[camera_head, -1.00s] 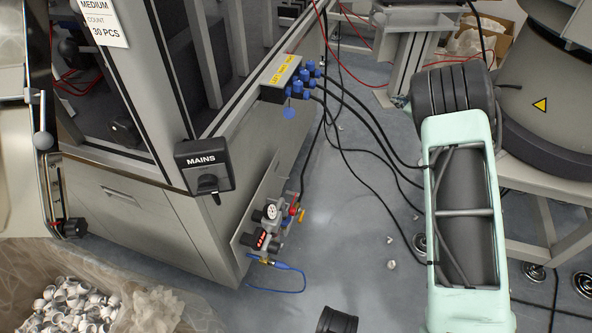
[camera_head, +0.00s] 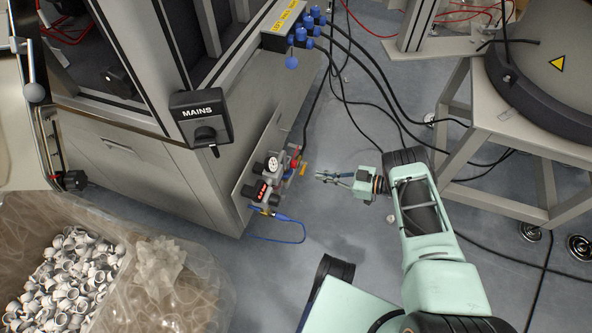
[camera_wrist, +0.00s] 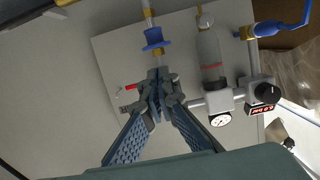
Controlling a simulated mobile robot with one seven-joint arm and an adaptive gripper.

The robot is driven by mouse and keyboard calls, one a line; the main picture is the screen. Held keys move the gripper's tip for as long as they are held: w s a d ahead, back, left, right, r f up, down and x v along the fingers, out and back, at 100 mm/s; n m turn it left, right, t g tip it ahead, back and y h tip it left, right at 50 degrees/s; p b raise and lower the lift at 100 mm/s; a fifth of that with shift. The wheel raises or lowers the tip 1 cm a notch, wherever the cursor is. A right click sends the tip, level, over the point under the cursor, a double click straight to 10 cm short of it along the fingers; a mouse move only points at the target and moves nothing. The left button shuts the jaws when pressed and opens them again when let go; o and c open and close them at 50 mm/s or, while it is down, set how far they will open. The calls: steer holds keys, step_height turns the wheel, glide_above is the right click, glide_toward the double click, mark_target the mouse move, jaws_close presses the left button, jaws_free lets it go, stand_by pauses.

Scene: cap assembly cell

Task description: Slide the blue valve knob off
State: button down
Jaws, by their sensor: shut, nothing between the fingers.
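The blue valve knob (camera_wrist: 154,40) is a flanged, spool-like piece on a thin brass-ended line in the upper middle of the wrist view. My gripper (camera_wrist: 158,80) is shut and empty, its tips just below the knob in that picture. The gap in depth between them cannot be told. In the head view my gripper (camera_head: 321,177) points left at the valve assembly (camera_head: 270,178) on the cabinet's lower side, with floor showing between them. The knob is too small to make out surely there.
A round gauge (camera_wrist: 220,120), a clear filter bowl (camera_wrist: 211,50) and a red lever (camera_wrist: 136,87) sit close to my fingers. A blue hose (camera_head: 292,240) loops below the assembly. A bin of white caps (camera_head: 70,270) stands lower left. Black cables (camera_head: 370,130) hang behind.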

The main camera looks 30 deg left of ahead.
mark_target(286, 170)
steer(key=b+x, duration=0.2)
steer(key=x, duration=0.8)
stand_by(0.4)
